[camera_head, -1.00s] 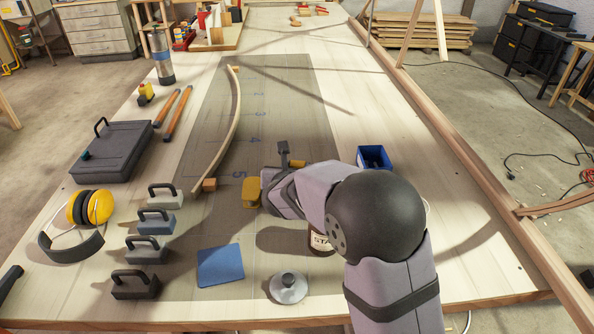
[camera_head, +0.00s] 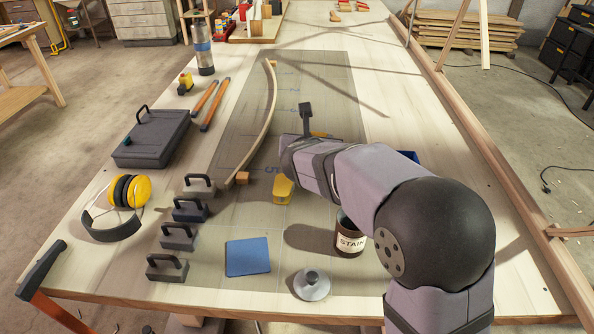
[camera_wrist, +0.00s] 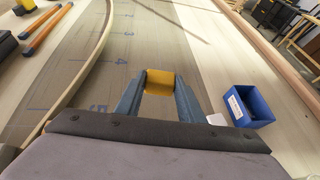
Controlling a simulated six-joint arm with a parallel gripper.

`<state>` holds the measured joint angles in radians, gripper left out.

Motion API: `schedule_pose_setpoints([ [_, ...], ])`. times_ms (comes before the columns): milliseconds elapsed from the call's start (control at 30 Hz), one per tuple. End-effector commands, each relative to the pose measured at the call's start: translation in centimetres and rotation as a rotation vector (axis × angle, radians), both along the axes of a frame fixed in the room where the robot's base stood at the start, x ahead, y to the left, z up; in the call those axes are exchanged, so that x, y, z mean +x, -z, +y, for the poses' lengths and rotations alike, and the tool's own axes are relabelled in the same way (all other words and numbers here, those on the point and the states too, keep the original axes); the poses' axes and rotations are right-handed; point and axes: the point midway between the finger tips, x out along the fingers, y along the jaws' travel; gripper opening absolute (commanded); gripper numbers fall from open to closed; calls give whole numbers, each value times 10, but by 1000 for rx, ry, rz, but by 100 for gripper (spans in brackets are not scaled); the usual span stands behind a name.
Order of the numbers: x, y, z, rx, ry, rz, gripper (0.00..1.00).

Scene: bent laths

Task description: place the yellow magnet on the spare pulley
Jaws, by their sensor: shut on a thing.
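My gripper (camera_wrist: 158,90) is shut on the yellow magnet (camera_wrist: 159,82), a rounded yellow block between its two blue fingers. In the head view a bit of the magnet (camera_head: 320,134) shows beyond my wrist, over the grey mat; its underside is hidden. A grey disc with a raised hub (camera_head: 311,285) lies near the front edge and looks like the spare pulley, though I cannot be sure. It is well apart from my gripper, towards the front. A second yellow block (camera_head: 283,190) is on the mat, nearer the front than my gripper.
A bent lath (camera_head: 262,125) curves along the mat left of my gripper, with a wooden block (camera_head: 243,178) at its near end. A stain tin (camera_head: 350,238) stands near the disc. A blue pad (camera_head: 248,257) and several handled weights (camera_head: 179,236) lie left. A blue bin (camera_wrist: 248,106) stands right.

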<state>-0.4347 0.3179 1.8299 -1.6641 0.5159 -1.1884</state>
Motion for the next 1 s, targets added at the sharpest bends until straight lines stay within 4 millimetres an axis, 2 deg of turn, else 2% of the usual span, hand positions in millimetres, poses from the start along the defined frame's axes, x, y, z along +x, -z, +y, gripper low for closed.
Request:
schedule_pose_setpoints([
  [33, -3, -12, 15, 3, -26, -5, 9],
  [200, -26, -35, 64, 1, -116, -5, 9],
  [400, -57, -45, 99, 0, -187, -3, 9],
  [600, -70, -33, 91, -4, -173, 0, 9],
  [900, -73, -24, 82, -3, -149, -2, 9],
  [1000, -73, -14, 82, -5, -150, -1, 9],
])
